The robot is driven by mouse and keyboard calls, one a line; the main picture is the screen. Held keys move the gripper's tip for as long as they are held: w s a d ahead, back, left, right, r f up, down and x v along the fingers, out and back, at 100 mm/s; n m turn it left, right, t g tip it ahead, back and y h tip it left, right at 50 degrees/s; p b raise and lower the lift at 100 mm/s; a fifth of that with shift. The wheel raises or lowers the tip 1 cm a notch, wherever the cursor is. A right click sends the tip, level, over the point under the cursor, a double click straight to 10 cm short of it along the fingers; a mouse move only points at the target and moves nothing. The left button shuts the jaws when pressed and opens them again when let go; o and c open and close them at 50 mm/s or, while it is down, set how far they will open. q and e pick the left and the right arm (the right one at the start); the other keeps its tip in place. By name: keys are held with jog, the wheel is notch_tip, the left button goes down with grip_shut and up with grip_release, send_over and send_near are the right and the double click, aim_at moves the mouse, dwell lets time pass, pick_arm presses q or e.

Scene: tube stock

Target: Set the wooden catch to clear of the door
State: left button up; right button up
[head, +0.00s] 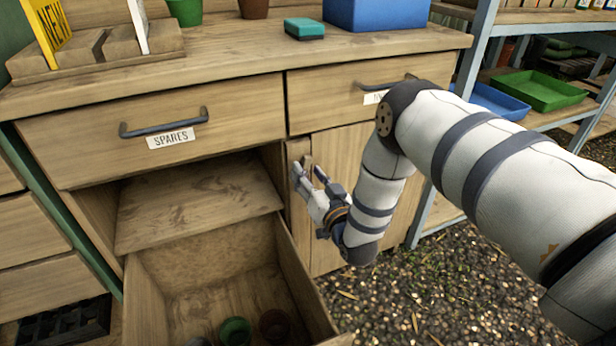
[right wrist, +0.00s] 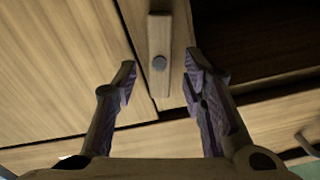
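The wooden catch (right wrist: 160,40) is a short pale bar with a dark round pivot. It lies lengthwise along the narrow post beside the door (right wrist: 65,60) in the right wrist view, with one end close to the door gap. In the head view the catch (head: 306,161) is mostly hidden behind my right gripper (head: 308,172). The door (head: 345,165) is shut, right of the post. My right gripper is open, its fingers (right wrist: 163,88) apart on either side of the catch's end, with no clear contact. My left gripper is not in view.
A SPARES drawer (head: 90,135) is shut above an open bay. A pulled-out lower drawer (head: 305,265) holds pots, left of my right gripper. Another drawer (head: 330,95) is above the door. A blue metal shelf (head: 480,45) stands right; gravel (head: 450,290) lies in front.

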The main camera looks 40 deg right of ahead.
jog(key=shift+w, duration=0.3)
jog(key=shift+c, duration=0.5)
grip_shut()
jog(key=shift+r+n+p, duration=0.25)
jog(key=shift+n+p, duration=0.45)
jog(key=shift+n, duration=0.1)
jog(key=shift+a+f+n, duration=0.1)
jog(key=shift+f+n, duration=0.1)
jog(key=shift+n, duration=0.6)
jog(key=shift+o, duration=0.5)
grip_release()
